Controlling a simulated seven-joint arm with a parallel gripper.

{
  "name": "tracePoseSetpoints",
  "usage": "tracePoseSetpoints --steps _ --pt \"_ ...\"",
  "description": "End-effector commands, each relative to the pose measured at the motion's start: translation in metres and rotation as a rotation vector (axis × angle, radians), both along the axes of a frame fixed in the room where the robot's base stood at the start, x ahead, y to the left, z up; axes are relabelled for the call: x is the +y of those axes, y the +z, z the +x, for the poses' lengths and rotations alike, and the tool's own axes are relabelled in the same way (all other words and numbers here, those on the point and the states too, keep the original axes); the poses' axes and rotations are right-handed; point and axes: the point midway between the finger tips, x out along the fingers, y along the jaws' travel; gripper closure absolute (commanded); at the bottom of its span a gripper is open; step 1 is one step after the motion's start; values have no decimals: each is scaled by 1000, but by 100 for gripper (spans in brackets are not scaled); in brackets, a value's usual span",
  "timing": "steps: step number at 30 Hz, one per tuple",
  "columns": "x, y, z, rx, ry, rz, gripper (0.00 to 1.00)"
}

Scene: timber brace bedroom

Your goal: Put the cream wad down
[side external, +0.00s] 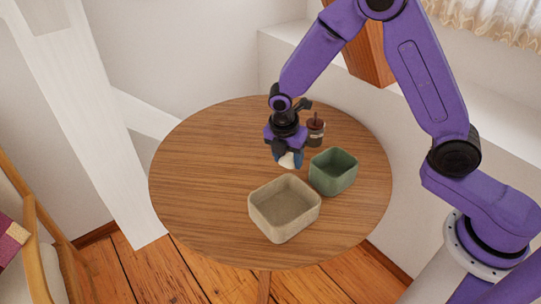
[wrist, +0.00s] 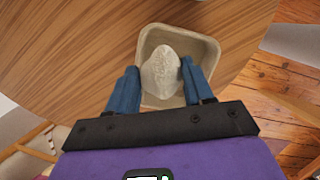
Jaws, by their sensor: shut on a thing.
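The cream wad (wrist: 161,75) is a pale, rounded, crumpled lump. My gripper (wrist: 159,82) has its blue fingers shut on it, one on each side. In the side external view my gripper (side external: 289,160) points down over the round table, and the wad (side external: 287,161) shows only partly below the fingers. In the wrist view the wad appears in front of a beige bin, covering part of its inside. In the side external view the gripper is behind the beige bin's far edge; its exact height above the table is hard to tell.
The empty beige bin (side external: 262,223) stands at the table's front, also in the wrist view (wrist: 208,47). A green bin (side external: 324,186) stands right of it. A brown cup-like container (side external: 315,138) is behind. The round wooden table (side external: 195,180) is clear on the left.

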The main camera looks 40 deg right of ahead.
Motion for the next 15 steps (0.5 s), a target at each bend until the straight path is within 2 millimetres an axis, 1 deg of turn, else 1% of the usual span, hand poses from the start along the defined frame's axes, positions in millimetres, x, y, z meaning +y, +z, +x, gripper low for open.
tracePoseSetpoints --steps 1,2,3,6,7,9,12,15 --pt "15 -4 2 -3 156 -15 82" --pt "22 -6 3 -8 252 -23 82" --pt "33 -8 5 -15 386 -34 82" --pt "57 -15 8 -38 691 -57 82" --pt "64 -16 9 -44 769 -62 82" --pt "75 -19 9 -60 909 -68 82" --pt "86 -22 10 -76 1041 -75 82" --pt "92 -23 10 -85 1113 -78 82"
